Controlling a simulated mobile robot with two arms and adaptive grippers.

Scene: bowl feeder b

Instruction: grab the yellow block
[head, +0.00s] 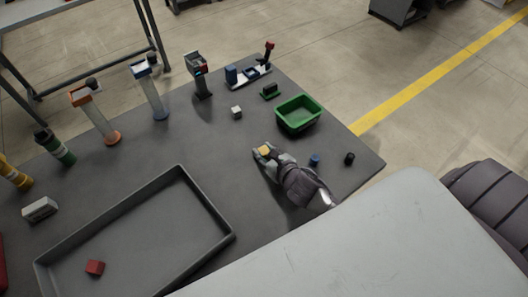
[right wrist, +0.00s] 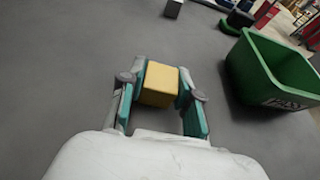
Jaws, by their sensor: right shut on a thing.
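The yellow block (right wrist: 160,84) sits between the two teal-padded fingers of my right gripper (right wrist: 162,92) in the right wrist view. The fingers are shut on its sides. In the head view the yellow block (head: 265,149) shows at the tip of my right gripper (head: 266,153), over the grey table, left of the green bin. I cannot tell whether the block touches the table or is just above it. My left gripper is not in view.
A green bin (head: 299,127) stands just beyond my right gripper. A blue piece (head: 314,160) and a black piece (head: 349,158) lie to its right. A grey tray (head: 203,253) holds a red block (head: 95,267). A small white cube (head: 237,112) lies near several upright tubes.

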